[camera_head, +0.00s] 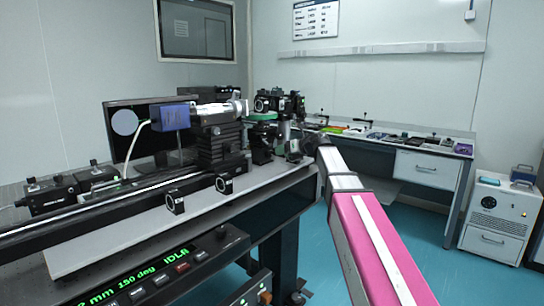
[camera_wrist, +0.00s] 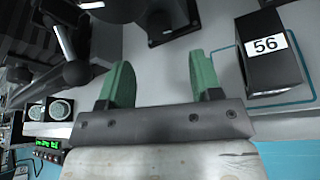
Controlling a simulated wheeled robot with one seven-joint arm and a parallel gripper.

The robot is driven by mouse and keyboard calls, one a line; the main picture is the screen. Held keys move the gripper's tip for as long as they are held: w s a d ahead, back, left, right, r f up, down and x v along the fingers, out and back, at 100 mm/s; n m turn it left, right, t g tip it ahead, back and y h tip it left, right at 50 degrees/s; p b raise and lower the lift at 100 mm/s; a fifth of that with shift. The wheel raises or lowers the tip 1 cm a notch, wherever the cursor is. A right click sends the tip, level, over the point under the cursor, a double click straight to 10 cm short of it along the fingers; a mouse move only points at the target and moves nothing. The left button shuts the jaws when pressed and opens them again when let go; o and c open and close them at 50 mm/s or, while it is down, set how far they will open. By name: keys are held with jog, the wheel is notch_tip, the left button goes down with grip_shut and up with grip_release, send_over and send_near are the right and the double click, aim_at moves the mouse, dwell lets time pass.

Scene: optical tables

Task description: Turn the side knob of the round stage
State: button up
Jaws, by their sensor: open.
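My gripper (camera_wrist: 161,75) shows in the wrist view with two green fingers spread wide apart and nothing held between them. A dark stepped part (camera_wrist: 160,22), possibly the side knob, lies just beyond the gap between the fingertips, apart from both. A dark rounded body (camera_wrist: 112,8), possibly the round stage, is cut off at the top edge.
A black block labelled 56 (camera_wrist: 268,55) stands right of my fingers. In the head view, a rail (camera_head: 120,205) with small mounts runs along the bench; a side table (camera_head: 425,148) stands behind.

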aim_at(270, 155)
jog(key=x, duration=0.6)
